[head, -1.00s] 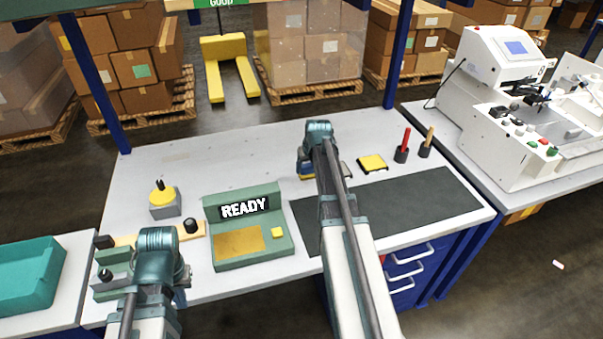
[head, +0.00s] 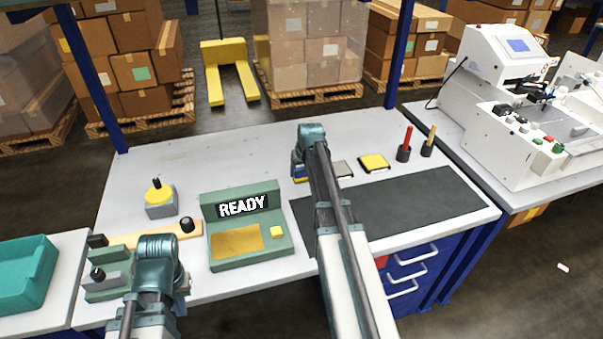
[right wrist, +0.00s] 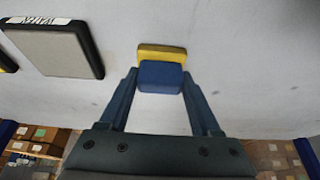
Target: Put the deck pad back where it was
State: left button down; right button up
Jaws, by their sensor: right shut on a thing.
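A small block with a blue top and a yellow layer, which looks like the deck pad, shows in the right wrist view (right wrist: 161,77) between the fingers of my right gripper (right wrist: 161,92). The gripper is shut on its blue part. In the head view, the block (head: 299,177) peeks out beside my right gripper (head: 304,170) near the middle of the table; whether it touches the table is unclear. My left gripper (head: 157,280) is over the table's front left, its fingers hidden by the arm.
A grey-topped pad in a black frame (head: 343,168) and a yellow-topped one (head: 373,162) lie right of the right gripper. A dark mat (head: 420,203) lies in front of them. A green READY console (head: 243,229) stands left. Red (head: 406,143) and tan-handled (head: 428,141) tools stand in holders.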

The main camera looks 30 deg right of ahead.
jog(key=shift+f, duration=0.15)
jog(key=o, duration=1.2)
jog(key=p+v, duration=1.1)
jog(key=v, duration=0.1)
jog(key=shift+r, duration=0.2)
